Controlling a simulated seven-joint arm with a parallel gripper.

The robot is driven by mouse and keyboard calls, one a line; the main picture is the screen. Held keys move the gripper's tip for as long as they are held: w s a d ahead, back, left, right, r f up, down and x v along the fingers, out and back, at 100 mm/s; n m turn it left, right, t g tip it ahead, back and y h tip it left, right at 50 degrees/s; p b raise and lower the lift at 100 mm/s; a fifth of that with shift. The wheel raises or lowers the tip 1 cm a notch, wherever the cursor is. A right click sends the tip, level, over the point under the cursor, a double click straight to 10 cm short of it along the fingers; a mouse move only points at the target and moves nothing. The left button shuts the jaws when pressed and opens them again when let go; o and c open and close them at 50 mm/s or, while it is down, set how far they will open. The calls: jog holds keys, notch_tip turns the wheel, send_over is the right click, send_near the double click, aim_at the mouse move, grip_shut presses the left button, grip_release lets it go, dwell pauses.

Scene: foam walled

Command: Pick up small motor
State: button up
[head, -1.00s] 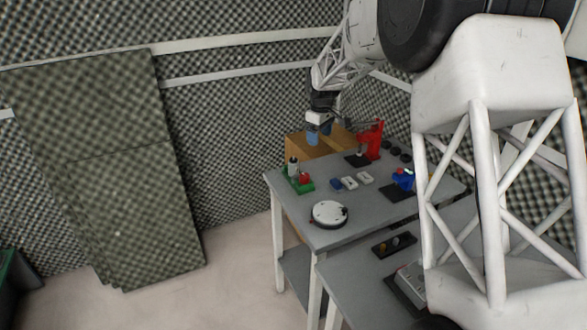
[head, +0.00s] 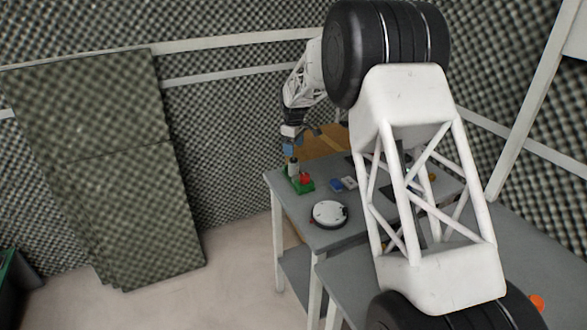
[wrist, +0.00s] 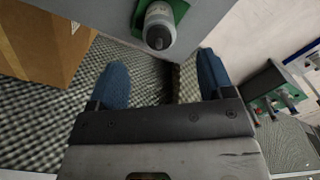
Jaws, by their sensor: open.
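A grey and black cylinder, which looks like the small motor (head: 293,167), stands at a green base (head: 305,187) with a red part, at the table's back left corner. In the wrist view the cylinder (wrist: 159,26) shows at the top, beyond the fingertips and roughly centred between them, near a green plate (wrist: 172,8). My gripper (head: 288,149) hangs just above and behind it in the head view. In the wrist view my gripper (wrist: 165,78) is open, its two blue fingers wide apart with nothing between them.
The grey table (head: 285,205) also bears a round white device (head: 329,213) and small blue and white blocks (head: 342,184). A cardboard box (head: 318,143) stands behind the table. My own arm hides much of the table's right side.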

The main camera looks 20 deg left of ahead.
aim_at(294, 159)
jog(key=shift+f, duration=1.3)
jog(key=shift+f, duration=2.65)
jog(key=c, duration=1.2)
jog(key=shift+r, duration=0.15)
jog(key=shift+r, duration=4.95)
